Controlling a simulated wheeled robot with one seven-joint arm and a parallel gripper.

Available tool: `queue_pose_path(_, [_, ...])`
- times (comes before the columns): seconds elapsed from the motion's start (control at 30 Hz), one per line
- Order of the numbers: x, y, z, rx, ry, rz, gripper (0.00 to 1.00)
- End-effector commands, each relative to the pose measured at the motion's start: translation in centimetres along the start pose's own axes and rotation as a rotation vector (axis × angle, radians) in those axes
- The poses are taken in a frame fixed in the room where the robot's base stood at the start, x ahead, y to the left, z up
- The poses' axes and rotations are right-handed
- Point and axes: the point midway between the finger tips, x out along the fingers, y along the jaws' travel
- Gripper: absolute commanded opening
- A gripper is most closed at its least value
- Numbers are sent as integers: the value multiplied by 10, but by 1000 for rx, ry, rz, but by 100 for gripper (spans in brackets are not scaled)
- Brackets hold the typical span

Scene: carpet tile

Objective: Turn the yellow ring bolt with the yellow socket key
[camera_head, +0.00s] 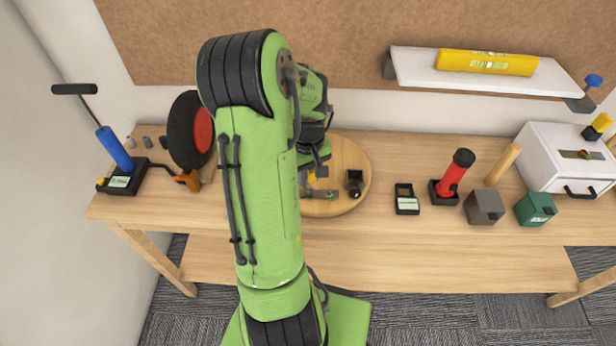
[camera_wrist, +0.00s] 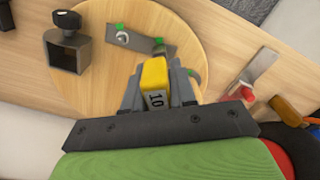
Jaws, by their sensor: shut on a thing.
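My gripper (camera_wrist: 156,92) is shut on the yellow socket key (camera_wrist: 153,73), which carries a dark "10" label, in the wrist view. It is over the round wooden board (camera_wrist: 188,32). A grey metal plate (camera_wrist: 143,44) on the board carries a bolt head (camera_wrist: 122,38) and small green marks. The key and fingers hide part of the board, and I cannot make out the yellow ring bolt or whether the key is on it. In the head view my arm covers the board's left part; a small yellow piece (camera_head: 311,177) shows below the wrist.
A black square holder (camera_wrist: 68,45) stands on the board. To the right are a black tray (camera_head: 407,205), a red-handled tool (camera_head: 455,172), grey and green blocks (camera_head: 485,207) and a white drawer box (camera_head: 560,160). A blue-handled tool (camera_head: 115,150) stands left. The front bench strip is clear.

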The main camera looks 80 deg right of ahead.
Motion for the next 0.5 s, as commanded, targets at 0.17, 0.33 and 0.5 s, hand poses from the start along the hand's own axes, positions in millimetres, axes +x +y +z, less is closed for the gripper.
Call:
queue_pose_path(0.17, [1, 0, -1, -234, 2, 2, 0])
queue_pose_path(0.33, [0, 0, 0, -295, 1, 1, 0])
queue_pose_path(0.5, [0, 0, 0, -293, 1, 1, 0])
